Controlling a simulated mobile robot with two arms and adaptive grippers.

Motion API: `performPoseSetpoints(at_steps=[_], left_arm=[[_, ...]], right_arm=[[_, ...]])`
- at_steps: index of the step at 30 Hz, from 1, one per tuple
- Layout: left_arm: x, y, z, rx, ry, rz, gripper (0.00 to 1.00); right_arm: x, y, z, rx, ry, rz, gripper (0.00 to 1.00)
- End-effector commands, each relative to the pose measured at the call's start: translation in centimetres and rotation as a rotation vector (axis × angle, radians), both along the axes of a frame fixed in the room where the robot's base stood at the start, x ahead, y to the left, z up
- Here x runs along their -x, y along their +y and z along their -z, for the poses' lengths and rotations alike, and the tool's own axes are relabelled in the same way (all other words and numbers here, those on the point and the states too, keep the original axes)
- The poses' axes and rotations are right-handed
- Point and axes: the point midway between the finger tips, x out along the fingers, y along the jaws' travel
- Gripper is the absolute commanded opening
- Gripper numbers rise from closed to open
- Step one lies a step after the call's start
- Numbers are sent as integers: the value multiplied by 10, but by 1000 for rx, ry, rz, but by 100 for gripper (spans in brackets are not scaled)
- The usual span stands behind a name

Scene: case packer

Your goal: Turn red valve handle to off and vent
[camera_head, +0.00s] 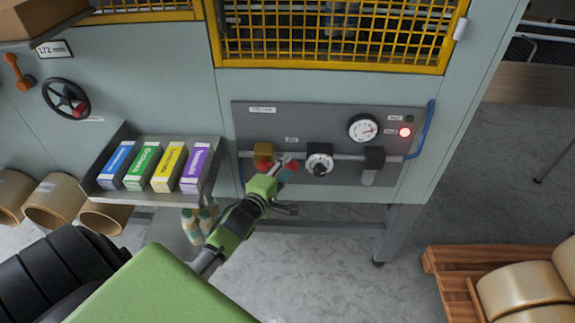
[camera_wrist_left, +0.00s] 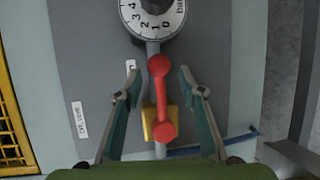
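The red valve handle (camera_wrist_left: 161,98) is a bar with two round ends, lying roughly along the grey pipe in the left wrist view. One end sits over the yellow valve block (camera_wrist_left: 148,122). In the head view the yellow block (camera_head: 263,149) is at the left of the grey panel, and the handle is partly hidden by my gripper. My left gripper (camera_head: 285,166) is in front of the handle. In the left wrist view its two fingers (camera_wrist_left: 160,82) are apart, one on each side of the handle, with visible gaps. My right gripper is not in view.
The panel (camera_head: 330,120) also carries a regulator dial (camera_head: 319,164), a pressure gauge (camera_head: 362,127), a lit red lamp (camera_head: 405,132) and a blue hose (camera_head: 430,130). A shelf (camera_head: 118,137) with several coloured boxes stands left of the panel. A wooden pallet (camera_head: 450,285) with rolls is at the right.

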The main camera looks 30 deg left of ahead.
Motion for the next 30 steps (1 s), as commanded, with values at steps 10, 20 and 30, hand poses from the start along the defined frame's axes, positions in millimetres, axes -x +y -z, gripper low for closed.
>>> performPoseSetpoints(at_steps=[10,20,30], left_arm=[[-16,2,3,-1,1,0,36],[-15,2,3,-1,1,0,0],[-10,2,1,26,-13,0,0]], right_arm=[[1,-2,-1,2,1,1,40],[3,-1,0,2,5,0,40],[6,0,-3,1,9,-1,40]])
